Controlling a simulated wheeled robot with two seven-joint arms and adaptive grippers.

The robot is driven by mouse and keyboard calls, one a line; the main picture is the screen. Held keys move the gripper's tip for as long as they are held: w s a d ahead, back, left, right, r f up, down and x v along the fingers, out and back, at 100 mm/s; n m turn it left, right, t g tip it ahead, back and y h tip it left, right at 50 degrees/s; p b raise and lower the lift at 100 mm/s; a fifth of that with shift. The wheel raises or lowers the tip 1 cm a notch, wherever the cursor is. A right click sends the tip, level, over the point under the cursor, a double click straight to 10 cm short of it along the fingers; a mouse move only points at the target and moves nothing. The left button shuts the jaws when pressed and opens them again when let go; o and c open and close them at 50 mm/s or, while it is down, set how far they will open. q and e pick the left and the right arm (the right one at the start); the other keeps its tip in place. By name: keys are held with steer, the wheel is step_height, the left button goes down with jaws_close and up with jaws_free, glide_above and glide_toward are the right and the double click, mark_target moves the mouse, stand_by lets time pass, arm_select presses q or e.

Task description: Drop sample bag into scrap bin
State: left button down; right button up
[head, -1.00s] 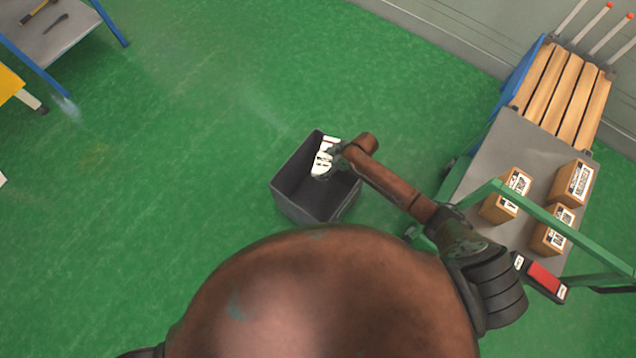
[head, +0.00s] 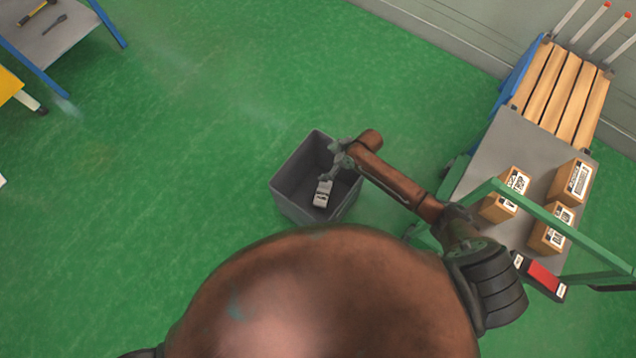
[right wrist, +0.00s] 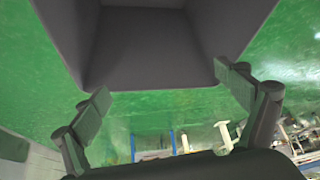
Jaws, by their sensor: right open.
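The scrap bin (head: 290,186) is a dark grey open box on the green floor. The sample bag (head: 322,193), small and white-grey with dark print, shows inside the bin's opening, below my right gripper and apart from it. My right gripper (head: 335,165) is over the bin's right part, open and empty. In the right wrist view its two fingers (right wrist: 165,95) are spread wide, with the bin wall (right wrist: 150,50) beyond them; the bag does not show there. My left gripper is not in view.
A cart (head: 530,150) with several labelled cardboard boxes (head: 574,184) and a green rail stands at the right. A red and black item (head: 541,277) is at its near edge. A table (head: 50,40) with tools stands at the upper left. The floor between is clear.

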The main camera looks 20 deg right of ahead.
steer(key=v, duration=0.9)
steer(key=shift+r, duration=0.2)
steer(key=shift+d, duration=0.1)
